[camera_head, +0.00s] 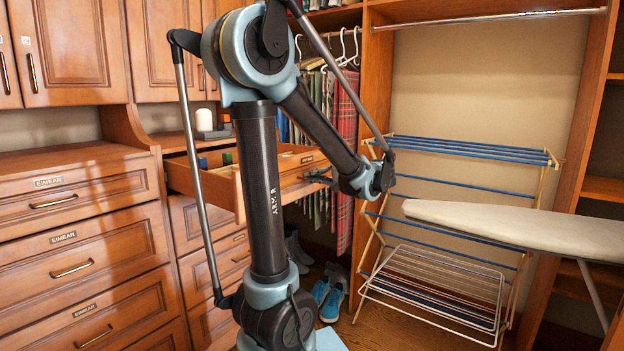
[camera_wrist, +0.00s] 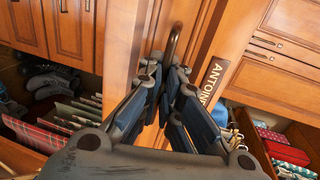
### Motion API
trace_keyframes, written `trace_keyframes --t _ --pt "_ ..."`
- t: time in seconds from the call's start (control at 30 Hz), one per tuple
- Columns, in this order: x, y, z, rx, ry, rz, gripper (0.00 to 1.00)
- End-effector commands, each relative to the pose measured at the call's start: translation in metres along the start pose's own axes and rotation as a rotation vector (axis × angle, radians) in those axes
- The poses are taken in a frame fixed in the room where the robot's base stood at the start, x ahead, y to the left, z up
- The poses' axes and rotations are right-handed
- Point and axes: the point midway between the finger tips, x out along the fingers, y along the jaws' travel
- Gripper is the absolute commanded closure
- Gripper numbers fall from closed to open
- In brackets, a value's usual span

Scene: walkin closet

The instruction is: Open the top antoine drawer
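The top Antoine drawer (camera_head: 213,190) stands pulled out of the cabinet in the head view, behind my arm. Folded items show inside it. Its wooden front, with a nameplate reading "ANTOINE" (camera_wrist: 213,80), shows in the wrist view. A dark curved handle (camera_wrist: 173,42) sits on that front. My gripper (camera_head: 312,177) is at the drawer front in the head view. In the wrist view, the fingers of my gripper (camera_wrist: 166,72) are close together with the handle between them. The fingertips partly hide the handle's lower part.
An "EIMEAR" chest (camera_head: 75,220) with shut drawers stands at the left. Hanging clothes (camera_head: 345,115) are behind the gripper. A drying rack (camera_head: 440,255) and ironing board (camera_head: 520,225) stand at the right. Blue shoes (camera_head: 328,297) lie on the floor below.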

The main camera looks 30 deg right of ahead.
Motion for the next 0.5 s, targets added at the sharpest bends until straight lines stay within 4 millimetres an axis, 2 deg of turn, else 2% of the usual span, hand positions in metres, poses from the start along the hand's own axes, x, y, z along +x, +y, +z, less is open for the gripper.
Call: trace_keyframes --t 0.07,0.1,0.13,0.5 --pt "-0.0005 -0.0005 -0.0027 0.000 0.006 0.000 1.00" --pt "-0.0004 -0.0006 -0.0027 0.000 0.006 0.000 0.90" --pt "-0.0003 -0.0005 -0.0025 0.000 0.005 0.000 0.86" --pt "-0.0004 -0.0004 -0.0006 0.000 0.002 0.000 0.86"
